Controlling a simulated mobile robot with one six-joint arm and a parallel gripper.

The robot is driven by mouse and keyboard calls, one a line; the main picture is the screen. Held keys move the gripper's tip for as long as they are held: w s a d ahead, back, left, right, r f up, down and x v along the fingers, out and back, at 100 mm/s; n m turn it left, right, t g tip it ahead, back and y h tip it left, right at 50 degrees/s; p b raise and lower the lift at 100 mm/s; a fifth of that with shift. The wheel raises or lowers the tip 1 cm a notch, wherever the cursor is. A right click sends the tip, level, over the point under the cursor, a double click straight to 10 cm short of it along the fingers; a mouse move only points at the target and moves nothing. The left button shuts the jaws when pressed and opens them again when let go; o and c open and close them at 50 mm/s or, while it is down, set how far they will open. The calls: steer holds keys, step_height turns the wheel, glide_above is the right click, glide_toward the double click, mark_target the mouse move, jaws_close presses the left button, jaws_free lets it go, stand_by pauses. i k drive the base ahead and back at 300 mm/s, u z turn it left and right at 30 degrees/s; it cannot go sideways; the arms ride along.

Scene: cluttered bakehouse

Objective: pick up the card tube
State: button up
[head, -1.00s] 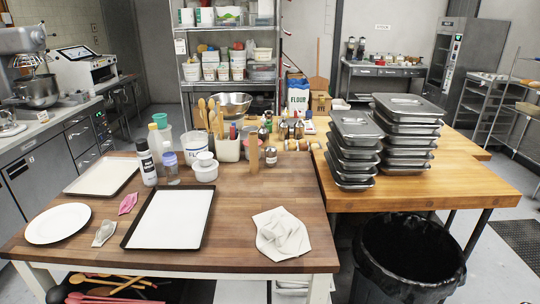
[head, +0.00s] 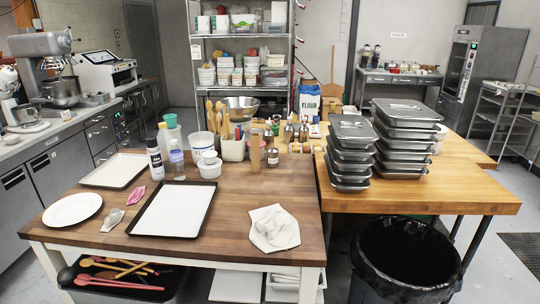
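A tan upright cylinder, which looks like the card tube (head: 255,152), stands at the back right of the wooden table (head: 225,240). It is just right of a pale utensil holder (head: 232,149) and left of small metal-topped jars (head: 272,157). Its top and front show clear. Whether it touches the things behind it I cannot tell. My gripper is not in view.
Left of the tube stand a white tub (head: 209,166) and bottles (head: 154,160). A tray (head: 172,209), a plate (head: 72,209) and a crumpled cloth (head: 274,229) lie in front. Stacked metal pans (head: 350,152) and a black bin (head: 403,262) are right.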

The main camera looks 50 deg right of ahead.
mark_target(255, 137)
steer(key=u, duration=0.15)
steer(key=i, duration=0.9)
steer(key=z, duration=0.1)
